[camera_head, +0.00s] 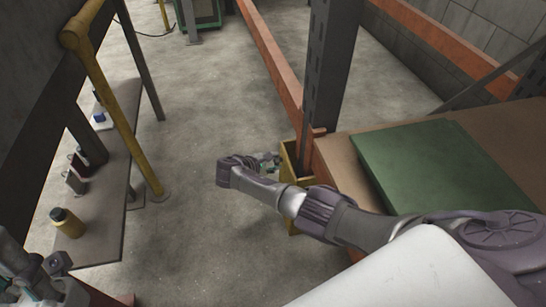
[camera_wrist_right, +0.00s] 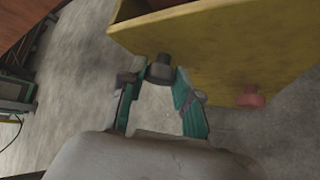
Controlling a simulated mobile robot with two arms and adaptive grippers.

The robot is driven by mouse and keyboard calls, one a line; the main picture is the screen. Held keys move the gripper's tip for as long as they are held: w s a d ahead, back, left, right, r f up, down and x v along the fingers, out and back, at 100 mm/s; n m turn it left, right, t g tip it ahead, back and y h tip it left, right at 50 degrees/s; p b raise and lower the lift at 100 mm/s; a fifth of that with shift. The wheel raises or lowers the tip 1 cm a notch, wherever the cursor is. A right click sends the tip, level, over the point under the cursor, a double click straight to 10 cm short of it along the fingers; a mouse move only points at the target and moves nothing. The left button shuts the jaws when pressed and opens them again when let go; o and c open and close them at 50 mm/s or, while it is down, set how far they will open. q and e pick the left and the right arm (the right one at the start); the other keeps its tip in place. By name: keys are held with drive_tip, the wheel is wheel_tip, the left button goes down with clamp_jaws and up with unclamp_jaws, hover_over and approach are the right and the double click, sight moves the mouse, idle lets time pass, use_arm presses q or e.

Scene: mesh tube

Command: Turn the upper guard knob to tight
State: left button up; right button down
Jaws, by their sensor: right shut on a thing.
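The yellow guard (camera_head: 289,160) is at the foot of the dark upright post in the head view. In the right wrist view its yellow face (camera_wrist_right: 225,50) fills the upper right. A dark grey knob (camera_wrist_right: 161,70) sticks out from the guard's edge. A red knob (camera_wrist_right: 250,97) is farther right on the same guard and is free. My right gripper (camera_wrist_right: 157,82), with teal fingers, is shut on the dark knob. In the head view my right gripper (camera_head: 268,162) is small and partly hidden by its wrist. I cannot read any marking on the knobs.
An orange rail (camera_head: 272,65) and the grey upright post (camera_head: 330,65) stand close to the guard. A green mat (camera_head: 440,165) lies on the brown bench at right. The floor between is clear.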

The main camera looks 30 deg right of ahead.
drive_tip(key=shift+s+a+f+m+t+h, duration=0.15)
drive_tip(key=shift+m+t+h, duration=0.15)
drive_tip(key=shift+m+t, duration=0.3)
idle(0.3)
drive_tip(key=c, duration=0.8)
unclamp_jaws()
drive_tip(key=v, duration=1.2)
drive_tip(key=shift+s, duration=0.1)
